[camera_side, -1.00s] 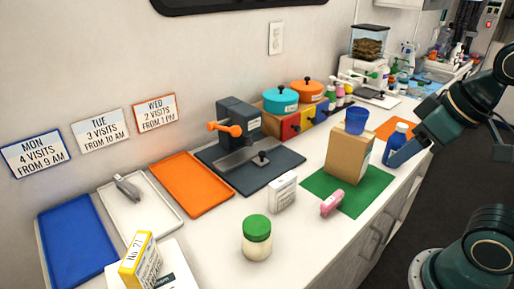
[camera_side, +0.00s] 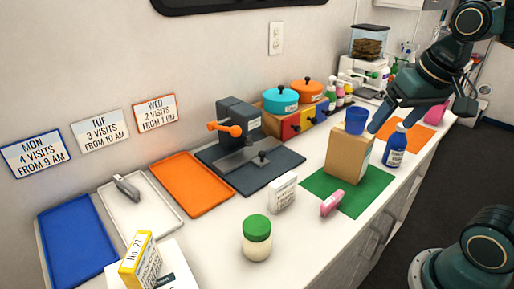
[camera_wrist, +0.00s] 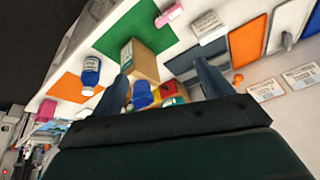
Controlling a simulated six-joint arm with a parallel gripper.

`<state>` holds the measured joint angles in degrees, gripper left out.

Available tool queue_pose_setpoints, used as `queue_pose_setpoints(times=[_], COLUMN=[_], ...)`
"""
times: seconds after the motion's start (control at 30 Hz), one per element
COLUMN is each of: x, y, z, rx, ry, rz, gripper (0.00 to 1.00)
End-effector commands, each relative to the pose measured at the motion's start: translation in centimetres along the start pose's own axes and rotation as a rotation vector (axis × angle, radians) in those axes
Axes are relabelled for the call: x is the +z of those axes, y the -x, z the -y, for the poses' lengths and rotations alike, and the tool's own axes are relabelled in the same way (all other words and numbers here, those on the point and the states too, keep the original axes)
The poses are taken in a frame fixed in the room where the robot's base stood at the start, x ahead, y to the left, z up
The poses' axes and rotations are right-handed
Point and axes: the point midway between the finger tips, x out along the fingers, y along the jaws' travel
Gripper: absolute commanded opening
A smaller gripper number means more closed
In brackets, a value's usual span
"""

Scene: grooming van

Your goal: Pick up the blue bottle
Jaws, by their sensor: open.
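My gripper (camera_side: 390,117) is open and empty, above and behind the bottle in the side view. One finger reaches toward the blue cup. Between the fingers (camera_wrist: 163,70) the wrist view shows the box and the cup. I cannot tell whether a finger touches the cup or the bottle cap.
An orange mat (camera_side: 425,136) lies behind the bottle. A pink item (camera_side: 331,203) and a white box (camera_side: 283,193) sit nearer the front.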

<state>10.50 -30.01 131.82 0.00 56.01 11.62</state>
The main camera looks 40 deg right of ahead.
Motion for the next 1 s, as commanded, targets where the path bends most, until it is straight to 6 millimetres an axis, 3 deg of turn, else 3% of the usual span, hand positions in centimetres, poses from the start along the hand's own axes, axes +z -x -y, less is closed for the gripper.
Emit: queue_pose_setpoints(times=[0.27, 0.5, 0.8, 1.0], x=[-6.0, -10.3, -13.9, -14.9], y=[-0.9, -2.4, -5.1, -6.9], z=[-3.9, -8.7, -16.6, -21.9], rx=[0.086, 0.157, 0.247, 0.301], ry=[-0.355, -0.658, -1.039, -1.263], rz=[0.081, 0.139, 0.202, 0.238], gripper=[0.79, 0.79, 0.79, 0.79])
